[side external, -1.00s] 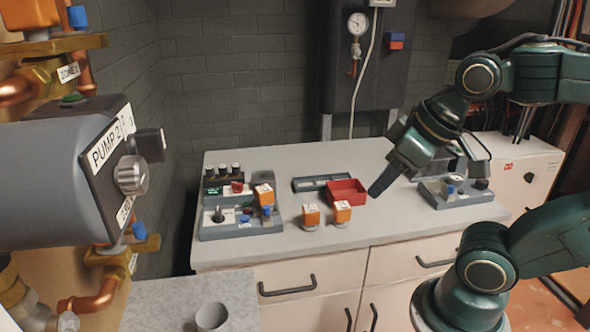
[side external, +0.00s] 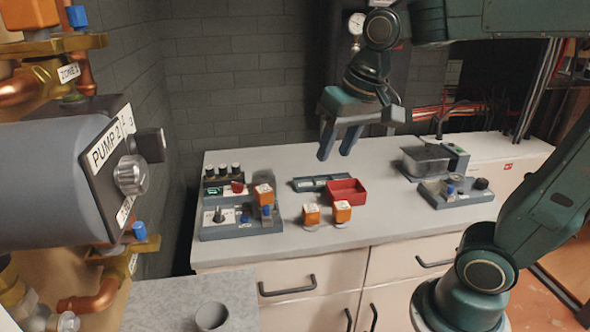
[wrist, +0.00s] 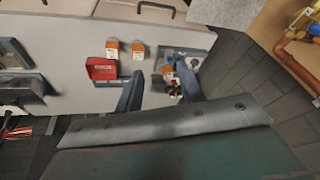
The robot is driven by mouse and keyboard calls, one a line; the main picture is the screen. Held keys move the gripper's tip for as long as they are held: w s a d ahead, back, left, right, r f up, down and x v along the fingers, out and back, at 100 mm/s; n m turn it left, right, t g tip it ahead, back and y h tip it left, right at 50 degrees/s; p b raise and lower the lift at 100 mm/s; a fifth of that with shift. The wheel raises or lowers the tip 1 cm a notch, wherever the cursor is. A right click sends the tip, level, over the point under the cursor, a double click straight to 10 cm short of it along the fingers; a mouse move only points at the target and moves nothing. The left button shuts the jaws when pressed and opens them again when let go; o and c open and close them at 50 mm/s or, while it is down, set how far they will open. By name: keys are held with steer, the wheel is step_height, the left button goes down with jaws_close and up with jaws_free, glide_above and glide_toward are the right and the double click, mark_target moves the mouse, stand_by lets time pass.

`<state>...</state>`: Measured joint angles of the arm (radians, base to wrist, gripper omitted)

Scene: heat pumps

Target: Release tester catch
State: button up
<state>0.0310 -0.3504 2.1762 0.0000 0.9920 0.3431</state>
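A grey tester unit (side external: 240,226) stands at the left of the bench, with an orange block (side external: 263,193) seated on its right part. A small blue piece (side external: 267,211) is in front of that block, and a black lever (side external: 218,215) stands upright at the left. I cannot tell for sure which part is the catch. In the wrist view the tester (wrist: 196,50) is at upper right, partly covered by a finger. My gripper (side external: 335,156) is open and empty, pointing down above the back of the bench, right of the tester and apart from it.
Two loose orange blocks (side external: 311,214) (side external: 342,211) stand before a red tray (side external: 346,190). A dark flat rack (side external: 322,183) lies behind.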

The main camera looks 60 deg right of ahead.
steer(key=w+d+f+m+g, duration=0.2)
steer(key=w+m, duration=0.2)
steer(key=w, duration=0.7)
steer(key=m+g, duration=0.2)
steer(key=m, duration=0.2)
glide_above(266, 207)
step_height(266, 207, down, 7)
steer(key=shift+w+d, duration=0.1)
step_height(266, 207, down, 14)
steer(key=shift+r, duration=0.2)
jaws_close()
